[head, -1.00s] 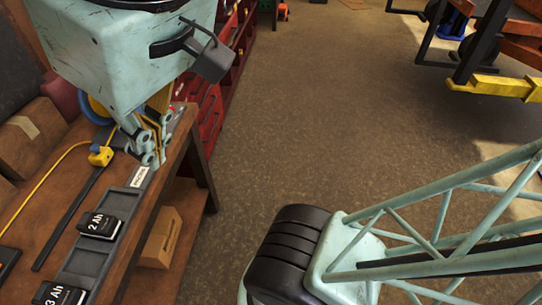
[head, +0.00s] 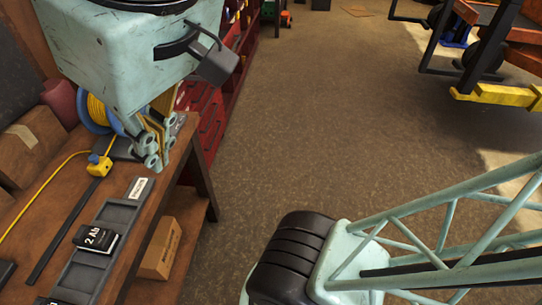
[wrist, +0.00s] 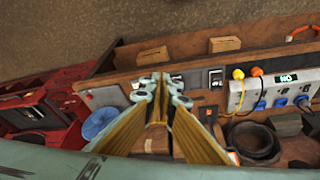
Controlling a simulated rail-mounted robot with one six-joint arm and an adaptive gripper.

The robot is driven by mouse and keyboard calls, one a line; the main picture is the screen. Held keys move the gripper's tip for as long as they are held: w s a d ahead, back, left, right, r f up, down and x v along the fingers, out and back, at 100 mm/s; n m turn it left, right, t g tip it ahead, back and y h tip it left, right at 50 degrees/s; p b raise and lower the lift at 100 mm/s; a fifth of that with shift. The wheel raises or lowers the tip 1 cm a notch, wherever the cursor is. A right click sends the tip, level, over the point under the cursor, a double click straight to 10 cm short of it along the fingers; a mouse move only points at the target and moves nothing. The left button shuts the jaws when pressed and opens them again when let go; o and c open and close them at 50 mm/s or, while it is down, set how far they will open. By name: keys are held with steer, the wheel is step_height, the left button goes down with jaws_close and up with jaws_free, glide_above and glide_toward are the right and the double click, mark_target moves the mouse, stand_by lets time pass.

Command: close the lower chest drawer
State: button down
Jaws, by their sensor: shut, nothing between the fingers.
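The red chest (head: 209,125) stands past the far end of the workbench in the head view, partly hidden behind my gripper and its housing. In the wrist view the red chest (wrist: 62,112) is at the left, with what look like open compartments with dark insides. I cannot tell which part is the lower drawer or how far it is out. My gripper (head: 156,158) is shut and empty above the far end of the workbench, apart from the chest. Its fingertips meet in the wrist view (wrist: 160,82).
The wooden workbench (head: 150,228) carries a battery rail (head: 118,220), a 2 Ah battery (head: 97,239), a yellow cable and a blue reel (head: 95,112). A cardboard box (head: 160,247) sits on its lower shelf. Open floor lies right of it. A lift with yellow beam (head: 492,96) stands far right.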

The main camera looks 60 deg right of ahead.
steer(key=w+d+f+m+g+y, duration=0.1)
steer(key=w+d+m, duration=0.15)
steer(key=w, duration=0.45)
steer(key=w+d+f+m+g+y+b, duration=0.1)
steer(key=w+d+m, duration=0.15)
steer(key=w, duration=0.35)
steer(key=w+d+m+g+y, duration=0.1)
steer(key=w+d+m+y, duration=0.1)
steer(key=w+m, duration=0.35)
steer(key=w+d+f+m+t+y+b, duration=0.1)
steer(key=w+d+f+m+t+y, duration=0.15)
steer(key=w+d+f, duration=0.45)
steer(key=w+d+f+m+t+y+b, duration=0.1)
steer(key=w+d+f+m+y, duration=0.2)
steer(key=w+d, duration=0.7)
steer(key=d+f+m+t+b, duration=0.1)
steer(key=d+f+m+t, duration=0.3)
steer(key=d, duration=0.8)
steer(key=d+f+m+t, duration=0.2)
steer(key=d+f+m, duration=0.3)
steer(key=d, duration=0.6)
steer(key=d+f+m+t+b, duration=0.1)
steer(key=d+f+m+t, duration=0.3)
steer(key=d, duration=0.8)
steer(key=s+d+f+m+t+h, duration=0.2)
steer(key=s+d+f, duration=0.4)
steer(key=d, duration=0.5)
steer(key=shift+s+d+f+m+h, duration=0.2)
steer(key=shift+s+f+m+h, duration=0.15)
steer(key=shift+f+m+h, duration=0.4)
